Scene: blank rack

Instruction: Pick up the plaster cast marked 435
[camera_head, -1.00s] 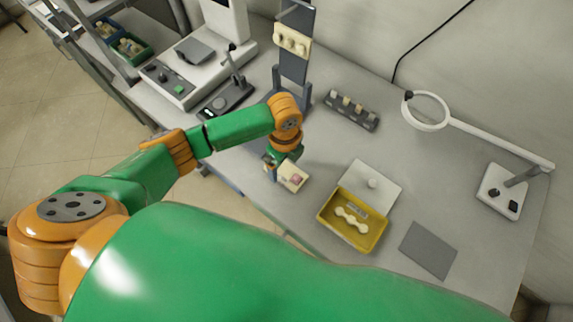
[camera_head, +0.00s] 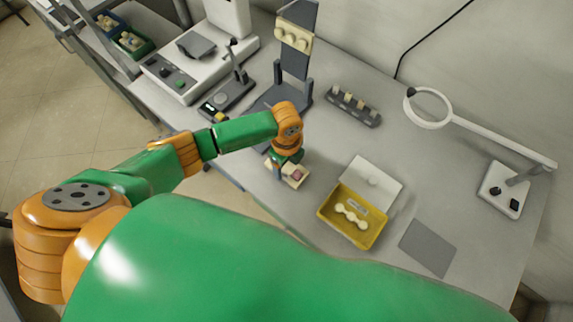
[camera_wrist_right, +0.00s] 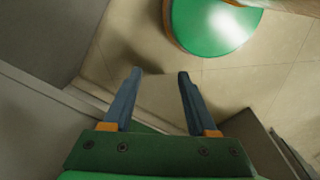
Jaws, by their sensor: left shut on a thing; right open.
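My left gripper (camera_head: 285,159) is at the near left edge of the bench and is shut on a small cream block (camera_head: 300,181) with a pinkish patch on top. The wrist and fingers hide part of the block. I cannot read a number on it, and cannot tell whether it touches the bench. A yellow tray (camera_head: 373,239) to its right holds a pale knobbed piece (camera_head: 349,214) and a small label too small to read. My right gripper (camera_wrist_right: 154,82) is open and empty in the right wrist view, with floor beyond its fingers.
A white board (camera_head: 375,178) lies behind the tray, and a grey mat (camera_head: 427,248) lies right of it. A dark rack (camera_head: 352,108) with small pale pieces and a grey stand (camera_head: 297,63) with cream knobs stand farther back. A magnifier lamp (camera_head: 495,147) stands at right.

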